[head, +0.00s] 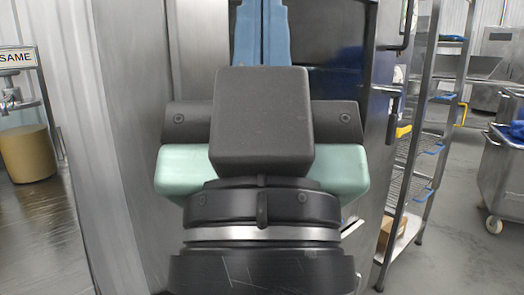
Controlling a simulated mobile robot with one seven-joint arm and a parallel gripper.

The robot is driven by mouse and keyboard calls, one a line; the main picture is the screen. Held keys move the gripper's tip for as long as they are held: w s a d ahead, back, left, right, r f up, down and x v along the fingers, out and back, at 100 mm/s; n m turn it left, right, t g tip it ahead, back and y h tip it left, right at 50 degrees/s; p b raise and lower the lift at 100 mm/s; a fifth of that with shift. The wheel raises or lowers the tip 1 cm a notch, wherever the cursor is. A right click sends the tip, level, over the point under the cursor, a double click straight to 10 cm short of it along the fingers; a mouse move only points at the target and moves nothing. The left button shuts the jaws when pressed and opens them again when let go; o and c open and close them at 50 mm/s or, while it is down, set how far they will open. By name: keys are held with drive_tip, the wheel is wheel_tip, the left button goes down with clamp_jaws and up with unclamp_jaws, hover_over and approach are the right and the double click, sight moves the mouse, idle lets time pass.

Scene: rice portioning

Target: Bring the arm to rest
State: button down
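Nothing shows between or around the fingers. The dark wrist and gripper body, with pale green parts on both sides, fill the lower middle of the view and hide what lies behind them. No rice or portioning vessel is in view.
A tall steel cabinet front (135,150) stands close behind on the left. A wire rack (425,130) is to the right, and a wheeled steel bin (503,175) is at the far right. A tan drum (27,153) stands at the left. Floor (455,245) is clear at the lower right.

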wheel_tip(320, 180, up, 33)
drive_tip(key=p, duration=3)
drive_tip(key=shift+f+p, duration=0.2)
drive_tip(key=shift+p, duration=0.15)
